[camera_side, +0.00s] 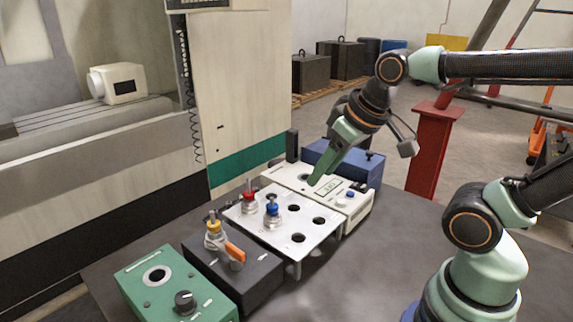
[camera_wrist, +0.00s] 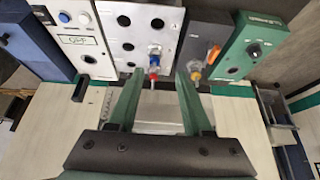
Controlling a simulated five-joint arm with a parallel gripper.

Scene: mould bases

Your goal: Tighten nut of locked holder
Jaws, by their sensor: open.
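A holder with a yellow top (camera_side: 212,222) stands upright in the black block (camera_side: 262,280), next to an orange lever (camera_side: 235,252). Whether the lever locks it I cannot tell. In the wrist view, the yellow-topped holder (camera_wrist: 195,70) and orange lever (camera_wrist: 213,54) are right of centre. A red-topped holder (camera_side: 249,190) and a blue-topped holder (camera_side: 272,208) stand upright in the white rack. My gripper (camera_side: 314,182) is open and empty, above the white box with a display. In the wrist view its two fingers (camera_wrist: 156,98) are spread apart.
The white rack (camera_side: 313,238) has several empty holes. The white display box (camera_side: 347,203) and a blue box (camera_side: 352,162) stand behind it. A green box (camera_side: 140,283) with a hole and knob is at the front left. A machine stands along the left; the table is bare on the right.

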